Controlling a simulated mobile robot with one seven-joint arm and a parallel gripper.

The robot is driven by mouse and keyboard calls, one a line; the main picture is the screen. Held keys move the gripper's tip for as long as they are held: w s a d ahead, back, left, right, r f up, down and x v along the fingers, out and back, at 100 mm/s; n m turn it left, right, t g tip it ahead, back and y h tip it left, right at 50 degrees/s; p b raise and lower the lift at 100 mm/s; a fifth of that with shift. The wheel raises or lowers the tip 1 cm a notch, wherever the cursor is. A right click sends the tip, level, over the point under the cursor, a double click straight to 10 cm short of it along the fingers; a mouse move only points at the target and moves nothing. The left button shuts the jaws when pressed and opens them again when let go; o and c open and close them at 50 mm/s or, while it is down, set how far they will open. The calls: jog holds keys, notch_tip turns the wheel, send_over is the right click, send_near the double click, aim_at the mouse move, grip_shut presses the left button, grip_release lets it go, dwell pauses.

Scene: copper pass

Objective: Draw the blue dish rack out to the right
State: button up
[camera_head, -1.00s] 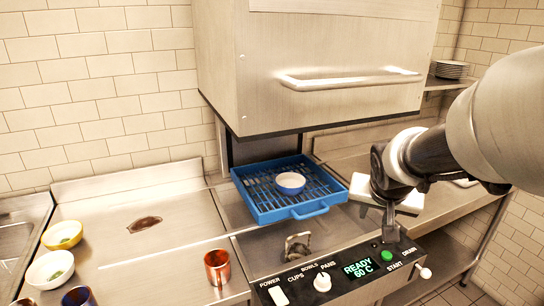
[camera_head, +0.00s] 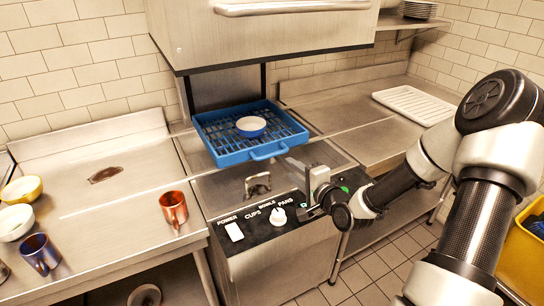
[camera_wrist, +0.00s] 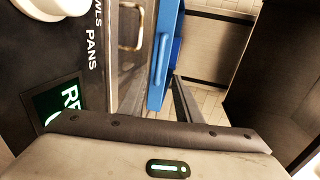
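The blue dish rack (camera_head: 215,143) sits under the raised hood of the steel dishwasher, with its handle (camera_head: 268,151) toward the front. In the wrist view the rack's blue side (camera_wrist: 164,50) and handle (camera_wrist: 160,58) show beyond my gripper. My gripper (camera_head: 304,187) is low over the front control panel, to the right of and nearer than the rack handle, and apart from it. It holds nothing that I can see.
The raised hood (camera_head: 265,35) hangs above the rack. A copper cup (camera_head: 174,209), a blue cup (camera_head: 40,253) and bowls stand on the left counter. The right counter (camera_head: 350,125) has free room before a white ribbed tray (camera_head: 415,104). A yellow bin (camera_head: 525,255) is at far right.

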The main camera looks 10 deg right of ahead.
aim_at(272, 155)
jog(key=x, duration=1.4)
jog(key=shift+w+b, duration=0.1)
jog(key=shift+b, duration=0.2)
grip_shut()
